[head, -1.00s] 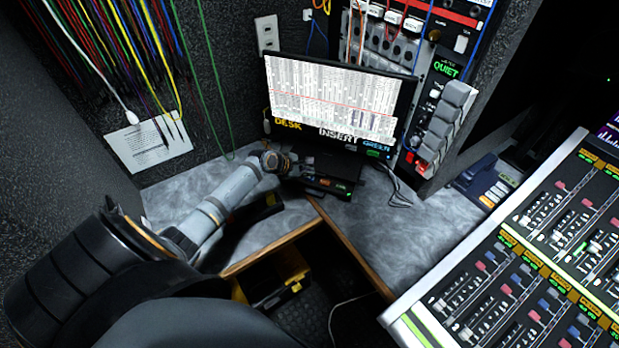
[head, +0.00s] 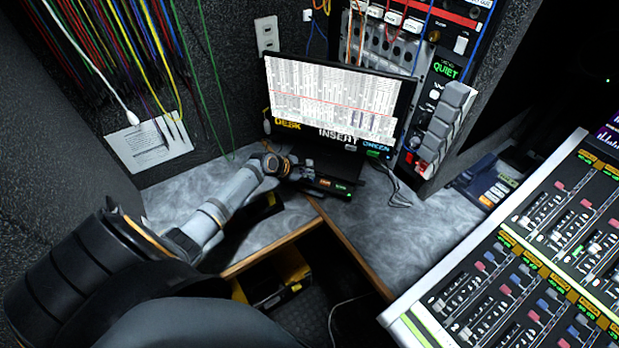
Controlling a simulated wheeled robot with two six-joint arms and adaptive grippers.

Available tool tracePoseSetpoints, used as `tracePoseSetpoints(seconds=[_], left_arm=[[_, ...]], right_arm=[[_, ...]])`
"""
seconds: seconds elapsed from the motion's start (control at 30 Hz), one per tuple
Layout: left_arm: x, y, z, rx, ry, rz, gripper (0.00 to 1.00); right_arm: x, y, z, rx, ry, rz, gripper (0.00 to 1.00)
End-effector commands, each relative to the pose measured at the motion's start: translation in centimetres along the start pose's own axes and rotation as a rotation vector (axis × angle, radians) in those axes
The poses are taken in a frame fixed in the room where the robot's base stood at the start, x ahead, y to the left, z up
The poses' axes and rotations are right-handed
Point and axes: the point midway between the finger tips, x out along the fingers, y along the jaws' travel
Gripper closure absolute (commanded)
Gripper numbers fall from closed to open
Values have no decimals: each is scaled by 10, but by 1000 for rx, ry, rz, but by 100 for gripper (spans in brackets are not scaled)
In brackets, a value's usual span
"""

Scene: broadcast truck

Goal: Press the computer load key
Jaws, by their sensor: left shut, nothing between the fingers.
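A black unit (head: 338,190) with small lit orange and green labels sits on the grey desk under the monitor. The load key cannot be made out by name at this size. My left arm reaches in from the left, and its gripper (head: 297,176) is shut and empty at the left end of the unit's front. My wrist and gripper hide that end of the unit. I cannot tell whether the fingertips touch it. The monitor (head: 335,97) above shows a white listing with a red line. My right gripper is not in view.
A mixing console (head: 520,265) fills the lower right. A rack with grey keys (head: 445,120) and a lit QUIET sign stands right of the monitor. A blue-grey keypad phone (head: 487,182) lies further right. The grey desktop (head: 375,230) right of the unit is mostly clear. Coloured cables hang at upper left.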

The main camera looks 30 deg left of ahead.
Motion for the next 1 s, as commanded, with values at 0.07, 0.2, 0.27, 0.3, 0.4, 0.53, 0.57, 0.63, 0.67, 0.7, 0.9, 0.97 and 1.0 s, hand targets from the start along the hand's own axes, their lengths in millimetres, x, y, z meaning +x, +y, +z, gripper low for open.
tracePoseSetpoints(seconds=[0.07,0.2,0.27,0.3,0.4,0.53,0.57,0.63,0.67,0.7,0.9,0.97,1.0], left_arm=[[0,0,0,0,0,0,100],[0,0,0,0,0,0,100],[1,0,0,0,0,0,100],[1,0,0,0,0,0,100],[2,-1,-1,-1,0,0,100],[3,-2,-2,-1,-1,1,100],[3,-2,-2,-1,-1,1,100],[4,-2,-2,-1,-1,1,100],[4,-3,-2,-1,-1,1,100],[4,-3,-3,-1,-1,1,100],[6,-4,-4,0,-1,1,100],[6,-4,-4,0,-1,1,100],[6,-4,-4,0,-1,1,100]], right_arm=[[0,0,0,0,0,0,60],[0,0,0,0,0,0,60],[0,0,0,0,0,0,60],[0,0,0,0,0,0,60],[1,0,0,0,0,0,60],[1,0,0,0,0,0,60],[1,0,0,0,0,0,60],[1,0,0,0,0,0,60],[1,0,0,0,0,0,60],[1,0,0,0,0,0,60],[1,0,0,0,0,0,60],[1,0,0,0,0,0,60],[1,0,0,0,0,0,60]])
